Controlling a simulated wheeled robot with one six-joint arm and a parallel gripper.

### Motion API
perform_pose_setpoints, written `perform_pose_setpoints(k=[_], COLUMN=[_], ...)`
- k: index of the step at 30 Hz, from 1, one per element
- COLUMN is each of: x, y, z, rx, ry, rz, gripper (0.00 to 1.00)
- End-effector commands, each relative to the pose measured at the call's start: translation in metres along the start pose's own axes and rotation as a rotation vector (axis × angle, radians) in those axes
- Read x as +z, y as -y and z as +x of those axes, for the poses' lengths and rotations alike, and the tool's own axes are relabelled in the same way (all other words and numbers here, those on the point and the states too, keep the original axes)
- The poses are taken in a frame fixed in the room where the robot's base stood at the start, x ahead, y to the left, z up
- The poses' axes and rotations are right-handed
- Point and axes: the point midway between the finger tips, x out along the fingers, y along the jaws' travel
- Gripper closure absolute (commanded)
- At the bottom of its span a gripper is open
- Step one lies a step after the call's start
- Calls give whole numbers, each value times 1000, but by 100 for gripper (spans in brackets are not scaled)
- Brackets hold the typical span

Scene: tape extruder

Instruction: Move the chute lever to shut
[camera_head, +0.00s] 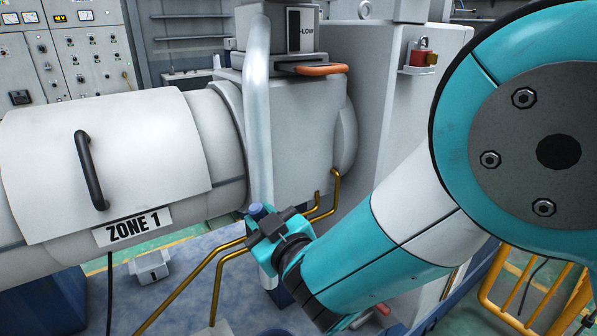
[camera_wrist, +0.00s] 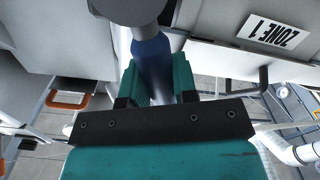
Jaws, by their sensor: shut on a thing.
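The lever that I take for the chute lever is a thick pale grey bar (camera_head: 258,120) hanging down the front of the grey housing in the head view. Its lower end has a blue grip (camera_head: 257,209). My gripper (camera_head: 266,229) is at this lower end, with teal fingers around the grip. In the wrist view, the blue grip (camera_wrist: 152,62) stands between the two fingers of my gripper (camera_wrist: 156,80), which is shut on it. The fingers hide part of the grip.
A white barrel marked ZONE 1 (camera_head: 140,165) with a black handle lies left of the lever. An orange handle (camera_head: 313,69) sticks out of the housing at upper right. Brass pipes (camera_head: 205,275) run close below my gripper. A yellow rail (camera_head: 520,300) stands at lower right.

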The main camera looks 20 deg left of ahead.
Motion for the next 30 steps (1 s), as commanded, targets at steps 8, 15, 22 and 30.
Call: perform_pose_setpoints(k=[8, 15, 22, 30], x=[4, 3, 6, 14], y=[20, 22, 27, 42], z=[0, 0, 0, 0], rx=[-1, 1, -1, 0], ry=[-2, -1, -1, -1], rz=[-249, -306, -347, -593], gripper=[100, 100, 100, 100])
